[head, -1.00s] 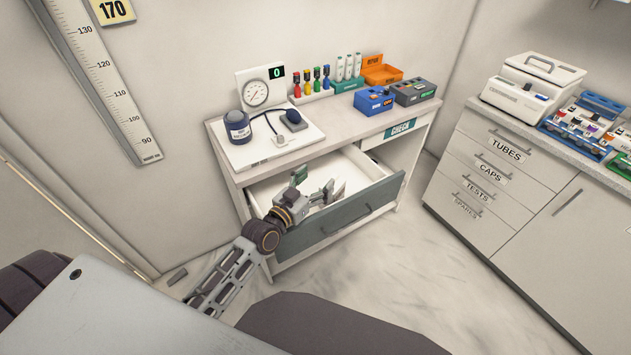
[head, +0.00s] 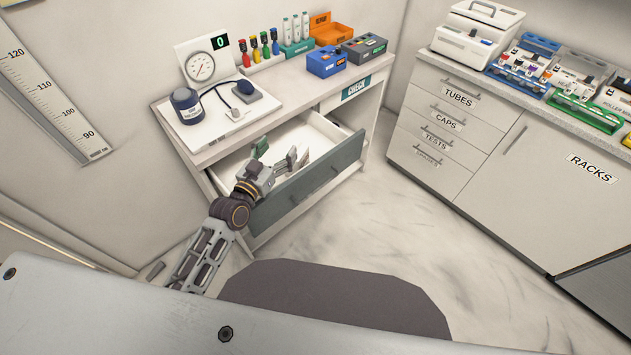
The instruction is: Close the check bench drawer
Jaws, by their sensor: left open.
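The check bench (head: 300,100) stands against the wall, with a teal CHECK label on its front. Its drawer (head: 308,190), with a grey front and a dark handle, is pulled out, and its pale inside shows. My left gripper (head: 298,160) is over the open drawer, just behind the front panel, with its fingers apart and nothing between them. I cannot tell whether it touches the panel. A small green thing (head: 260,148) shows beside the gripper; its shape is partly hidden. My right gripper is not in view.
A second cabinet (head: 445,120) with labelled drawers stands at the right. The floor (head: 375,225) between is clear.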

